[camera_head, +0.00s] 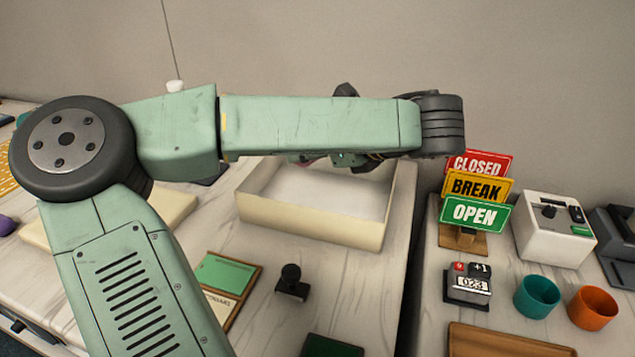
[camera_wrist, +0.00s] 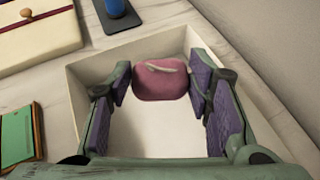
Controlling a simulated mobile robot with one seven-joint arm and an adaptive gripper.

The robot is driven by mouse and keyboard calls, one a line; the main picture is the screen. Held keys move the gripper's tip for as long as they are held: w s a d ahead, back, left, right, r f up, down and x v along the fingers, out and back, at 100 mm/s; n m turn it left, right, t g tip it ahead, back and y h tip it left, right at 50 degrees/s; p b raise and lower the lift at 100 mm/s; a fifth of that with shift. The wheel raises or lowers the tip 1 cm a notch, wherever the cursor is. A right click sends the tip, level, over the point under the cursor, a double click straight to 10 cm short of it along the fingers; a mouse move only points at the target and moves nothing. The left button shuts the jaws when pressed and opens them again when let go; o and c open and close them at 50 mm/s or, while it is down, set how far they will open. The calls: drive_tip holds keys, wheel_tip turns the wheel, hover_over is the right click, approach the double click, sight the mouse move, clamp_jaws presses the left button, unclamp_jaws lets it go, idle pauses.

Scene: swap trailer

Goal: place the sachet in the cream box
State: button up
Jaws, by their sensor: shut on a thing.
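The cream box (camera_head: 310,222) is an open, shallow tray on the table, behind the black stamp in the head view. Its wall also shows in the wrist view (camera_wrist: 82,100), and its white floor looks empty. The sachet (camera_wrist: 160,80) is a pink, rounded packet with a pale strip on top. My gripper (camera_wrist: 162,82) is shut on the sachet, one purple-padded finger at each side. It holds the sachet over the far part of the box; the height above the floor is hard to tell. In the head view my arm hides most of the gripper and sachet.
A black stamp (camera_head: 292,284) and a green pad in a wooden tray (camera_head: 228,272) stand in front of the box. Closed, Break and Open signs (camera_head: 475,214) stand to its right across a gap, with teal (camera_head: 537,296) and orange (camera_head: 593,308) cups. A wall runs behind.

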sight(312, 200)
wheel_tip(312, 200, down, 7)
drive_tip(key=shift+s+f+p, duration=0.1)
drive_tip(key=shift+p, duration=0.75)
drive_tip(key=shift+f, duration=0.35)
drive_tip(key=shift+f+b, duration=0.25)
drive_tip(key=shift+b, duration=0.3)
drive_tip(key=o, duration=0.9)
drive_tip(key=shift+o, duration=0.2)
drive_tip(key=shift+r, duration=0.1)
